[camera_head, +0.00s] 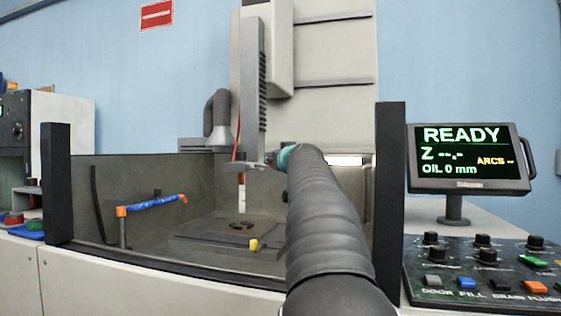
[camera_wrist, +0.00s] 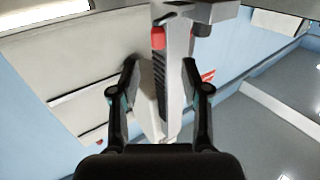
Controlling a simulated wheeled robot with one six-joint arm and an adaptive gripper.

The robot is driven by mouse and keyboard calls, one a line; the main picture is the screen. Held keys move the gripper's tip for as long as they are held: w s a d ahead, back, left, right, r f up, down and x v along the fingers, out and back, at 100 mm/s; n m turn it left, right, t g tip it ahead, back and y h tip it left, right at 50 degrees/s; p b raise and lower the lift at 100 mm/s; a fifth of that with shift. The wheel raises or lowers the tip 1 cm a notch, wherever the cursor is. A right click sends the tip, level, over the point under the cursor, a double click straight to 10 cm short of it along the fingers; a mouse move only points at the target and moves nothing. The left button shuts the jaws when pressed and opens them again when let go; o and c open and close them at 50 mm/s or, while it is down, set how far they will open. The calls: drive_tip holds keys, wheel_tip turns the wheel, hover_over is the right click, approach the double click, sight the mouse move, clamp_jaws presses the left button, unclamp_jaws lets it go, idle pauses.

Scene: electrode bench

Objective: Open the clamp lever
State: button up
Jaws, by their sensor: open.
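In the wrist view my gripper (camera_wrist: 159,68) is open, its two dark fingers on either side of the grey machine head (camera_wrist: 174,85) in the picture. A small red part (camera_wrist: 158,38) on that head shows just beyond the left fingertip; I cannot tell for sure whether it is the clamp lever. I see no contact and nothing held. In the head view the machine head (camera_head: 252,85) hangs over the tank with a white and orange electrode (camera_head: 242,190) below it. My arm hides most of my gripper there.
The tank (camera_head: 140,262) has dark posts at both front corners. Inside are an orange and blue nozzle (camera_head: 152,205), a dark work plate (camera_head: 205,235) and a yellow knob (camera_head: 253,244). A READY screen (camera_head: 468,158) and a control panel (camera_head: 480,275) stand at right.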

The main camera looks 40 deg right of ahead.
drive_tip(key=v, duration=0.3)
